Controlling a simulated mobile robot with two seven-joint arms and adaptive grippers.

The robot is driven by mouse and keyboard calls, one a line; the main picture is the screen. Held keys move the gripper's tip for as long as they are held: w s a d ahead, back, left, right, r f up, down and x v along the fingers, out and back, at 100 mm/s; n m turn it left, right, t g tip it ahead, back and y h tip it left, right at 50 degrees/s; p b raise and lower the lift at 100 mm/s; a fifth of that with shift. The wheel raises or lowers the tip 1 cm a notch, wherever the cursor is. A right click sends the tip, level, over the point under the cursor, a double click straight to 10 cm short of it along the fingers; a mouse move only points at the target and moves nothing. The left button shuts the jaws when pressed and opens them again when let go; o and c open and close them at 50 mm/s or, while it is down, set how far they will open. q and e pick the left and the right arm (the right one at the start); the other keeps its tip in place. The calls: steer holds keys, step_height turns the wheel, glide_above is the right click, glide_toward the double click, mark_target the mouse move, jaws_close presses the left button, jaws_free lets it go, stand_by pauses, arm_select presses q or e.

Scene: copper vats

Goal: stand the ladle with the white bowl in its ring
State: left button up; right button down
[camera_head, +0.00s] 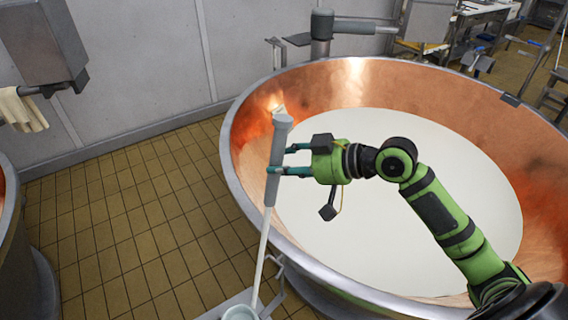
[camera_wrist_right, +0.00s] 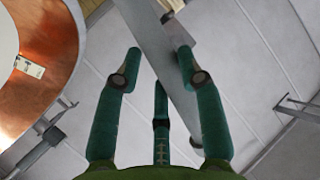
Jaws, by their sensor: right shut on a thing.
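The ladle (camera_head: 275,165) has a thick grey grip at its top and a thin pale shaft running down, slightly tilted, outside the near-left rim of the copper vat. My right gripper (camera_head: 272,160) is shut on the grey grip from the right; in the right wrist view the grip (camera_wrist_right: 178,65) passes between the fingers (camera_wrist_right: 160,65). A grey metal bracket (camera_head: 276,265), perhaps the ring, is beside the lower shaft; I cannot tell whether it encloses it. My left gripper is not in view.
The large copper vat (camera_head: 450,95) holds white liquid (camera_head: 400,230), with my right arm above it. A pale tray-like edge (camera_head: 215,311) is near the bowl. Another vat (camera_head: 15,250) stands at the left. The tiled floor (camera_head: 130,220) between is clear.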

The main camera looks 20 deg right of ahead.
step_height(320, 180, down, 9)
steer(key=w+d+b, duration=0.1)
steer(key=d+b, duration=0.1)
steer(key=b, duration=0.6)
steer(key=shift+d, duration=0.1)
steer(key=shift+f, duration=0.1)
stand_by(0.8)
steer(key=c, duration=0.7)
jaws_free()
